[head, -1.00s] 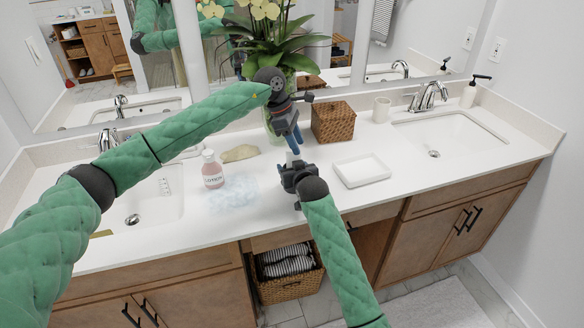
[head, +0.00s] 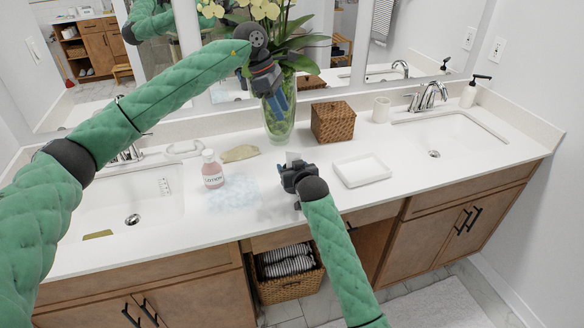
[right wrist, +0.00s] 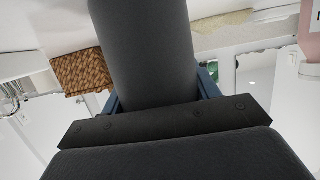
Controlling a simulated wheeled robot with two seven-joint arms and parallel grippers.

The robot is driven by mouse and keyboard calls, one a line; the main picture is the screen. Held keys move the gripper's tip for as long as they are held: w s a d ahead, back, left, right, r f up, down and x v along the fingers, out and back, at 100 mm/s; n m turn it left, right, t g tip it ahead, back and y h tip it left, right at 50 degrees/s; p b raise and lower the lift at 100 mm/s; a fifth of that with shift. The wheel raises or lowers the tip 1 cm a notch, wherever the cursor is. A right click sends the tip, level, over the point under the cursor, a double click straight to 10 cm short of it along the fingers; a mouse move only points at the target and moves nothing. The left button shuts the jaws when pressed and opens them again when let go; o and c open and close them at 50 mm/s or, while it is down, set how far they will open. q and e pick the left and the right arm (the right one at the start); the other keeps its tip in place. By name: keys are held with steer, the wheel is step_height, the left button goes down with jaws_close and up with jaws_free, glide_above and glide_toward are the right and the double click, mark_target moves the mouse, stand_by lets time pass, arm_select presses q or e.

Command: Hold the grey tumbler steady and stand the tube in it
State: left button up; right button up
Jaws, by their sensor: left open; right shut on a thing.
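My right gripper (head: 292,168) is shut on the grey tumbler, low over the counter's front middle. In the right wrist view the tumbler (right wrist: 145,50) is a dark grey cylinder between the fingers. In the head view my gripper hides most of it. A small pale piece (head: 292,157) shows just above that gripper; I cannot tell whether it is the tube or the tumbler's rim. My left gripper (head: 278,104) is open, with nothing seen in it, raised in front of the glass vase and apart from the tumbler. The tube is not clearly seen elsewhere.
A pink lotion bottle (head: 212,170) and a beige lump (head: 240,153) are left of my right gripper. A white tray (head: 362,170) is close to its right. A wicker box (head: 333,122), a beige cup (head: 381,109) and a plant vase (head: 279,130) stand behind. Sinks lie on both sides.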

steer(key=o, duration=1.2)
